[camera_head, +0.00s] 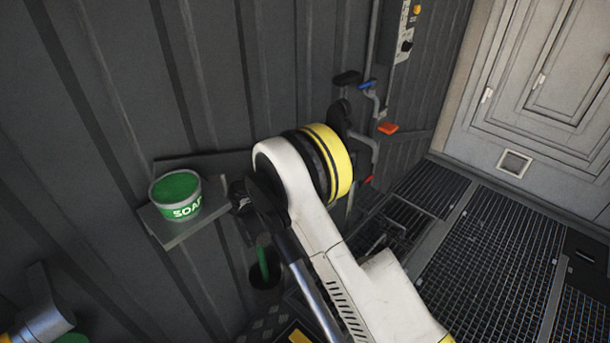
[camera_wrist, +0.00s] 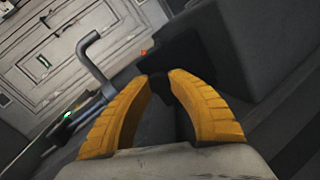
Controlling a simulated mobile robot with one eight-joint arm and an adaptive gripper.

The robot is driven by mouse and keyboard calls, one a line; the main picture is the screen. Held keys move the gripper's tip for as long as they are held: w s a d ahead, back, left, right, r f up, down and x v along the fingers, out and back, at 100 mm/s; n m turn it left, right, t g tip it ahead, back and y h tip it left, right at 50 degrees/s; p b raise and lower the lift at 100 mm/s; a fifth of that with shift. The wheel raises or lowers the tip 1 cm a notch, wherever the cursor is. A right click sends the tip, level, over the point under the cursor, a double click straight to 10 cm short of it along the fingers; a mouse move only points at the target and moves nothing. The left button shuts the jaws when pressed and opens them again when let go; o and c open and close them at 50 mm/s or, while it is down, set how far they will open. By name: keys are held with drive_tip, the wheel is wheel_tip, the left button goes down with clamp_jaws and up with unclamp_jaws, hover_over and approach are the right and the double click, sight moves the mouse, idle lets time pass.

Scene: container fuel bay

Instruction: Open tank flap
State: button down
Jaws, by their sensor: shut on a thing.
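My gripper (camera_wrist: 164,82) shows in the wrist view with two curved yellow ribbed fingers whose tips close on a small black part (camera_wrist: 187,92). This part sits in front of a dark boxy shape (camera_wrist: 190,55) on the grey wall side. I cannot tell whether the black part belongs to the tank flap, and the flap itself is not clearly seen. In the head view my white arm with its yellow band covers the fingers, so the grasp is hidden there.
A green soap tub (camera_head: 177,194) stands on a small wall shelf (camera_head: 181,229) left of my arm. Pipes with a blue handle (camera_head: 367,85) and an orange-red handle (camera_head: 388,128) run up the wall. A control box (camera_head: 397,32) hangs above. Grated floor (camera_head: 505,245) lies open at right.

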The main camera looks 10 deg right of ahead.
drive_tip(key=shift+s+a+f+t+h, duration=0.1)
drive_tip(key=shift+s+a+t+h, duration=0.25)
drive_tip(key=shift+a, duration=0.25)
drive_tip(key=shift+s+a+t+h, duration=0.3)
drive_tip(key=shift+t+h, duration=0.05)
drive_tip(key=shift+h, duration=0.1)
drive_tip(key=c, duration=1.1)
unclamp_jaws()
drive_tip(key=v, duration=1.2)
drive_tip(key=shift+f, duration=0.1)
